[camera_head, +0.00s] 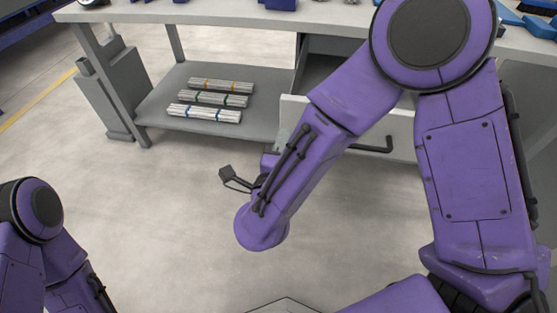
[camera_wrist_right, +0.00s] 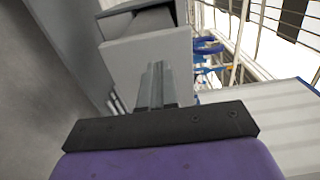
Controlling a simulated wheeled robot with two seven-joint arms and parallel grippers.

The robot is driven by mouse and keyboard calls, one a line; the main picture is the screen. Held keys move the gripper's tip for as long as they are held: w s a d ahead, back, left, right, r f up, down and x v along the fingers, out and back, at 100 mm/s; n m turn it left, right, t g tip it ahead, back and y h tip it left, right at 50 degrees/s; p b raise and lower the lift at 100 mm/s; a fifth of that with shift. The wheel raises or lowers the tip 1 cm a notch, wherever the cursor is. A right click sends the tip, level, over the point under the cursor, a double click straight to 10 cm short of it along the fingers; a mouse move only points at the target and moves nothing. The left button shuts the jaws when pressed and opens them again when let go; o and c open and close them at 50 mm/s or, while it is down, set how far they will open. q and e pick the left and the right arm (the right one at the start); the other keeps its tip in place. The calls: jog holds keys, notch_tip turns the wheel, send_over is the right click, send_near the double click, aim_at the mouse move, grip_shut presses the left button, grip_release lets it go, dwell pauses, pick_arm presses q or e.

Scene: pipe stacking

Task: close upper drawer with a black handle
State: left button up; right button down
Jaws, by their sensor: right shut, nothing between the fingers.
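The upper drawer stands pulled out from under the workbench, and its pale front (camera_head: 401,128) shows behind my right arm. Its black handle (camera_head: 388,146) shows partly beside the forearm; the rest is hidden. In the right wrist view my right gripper (camera_wrist_right: 156,72) is shut and empty, its fingers pointing at a pale panel (camera_wrist_right: 120,58) that looks like the drawer front. I cannot tell whether they touch it. A dark opening (camera_wrist_right: 152,20) shows behind the panel. In the head view the right fingers are hidden by my arm. My left gripper is outside the view.
The workbench (camera_head: 230,15) runs along the back. Its low shelf (camera_head: 160,108) carries several bundles of pipes (camera_head: 213,98). Blue parts (camera_head: 540,25) lie on the top at the right. The floor (camera_head: 130,200) in front is clear.

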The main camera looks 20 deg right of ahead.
aim_at(289, 117)
jog(key=x, duration=0.5)
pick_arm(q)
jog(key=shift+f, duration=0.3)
pick_arm(e)
jog(key=shift+w, duration=0.1)
